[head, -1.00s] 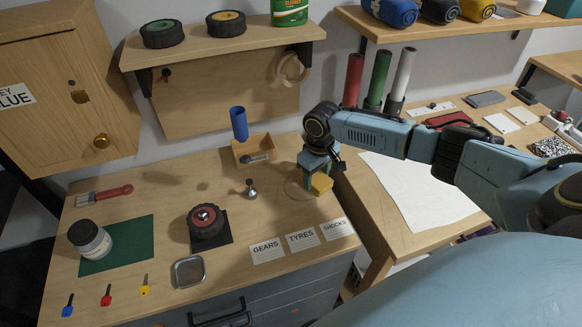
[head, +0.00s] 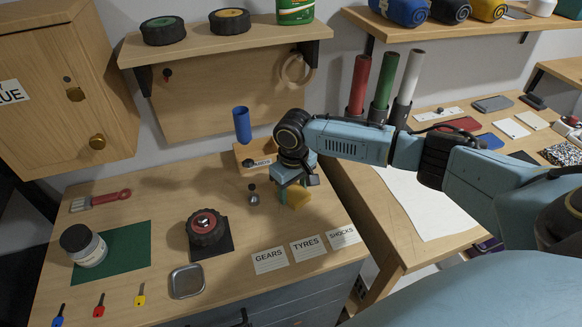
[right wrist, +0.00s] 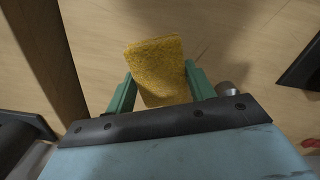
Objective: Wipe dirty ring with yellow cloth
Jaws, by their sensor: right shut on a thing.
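My right gripper (head: 292,192) is low over the wooden workbench (head: 150,190), near its right side. It is shut on the yellow cloth (head: 298,199). In the right wrist view the cloth (right wrist: 157,70) is a folded, rough yellow pad between the green fingers of the gripper (right wrist: 160,88). The cloth is at or just above the bench top; I cannot tell if it touches. No dirty ring shows clearly on the bench now; the gripper and cloth cover part of that area. My left gripper is out of view.
A small metal knob-like part (head: 253,197) stands close left of the gripper. A wooden box (head: 250,158) and blue cup (head: 242,124) are behind. Label cards (head: 308,248) lie in front, a wheel (head: 206,228) and metal tin (head: 187,281) to the left.

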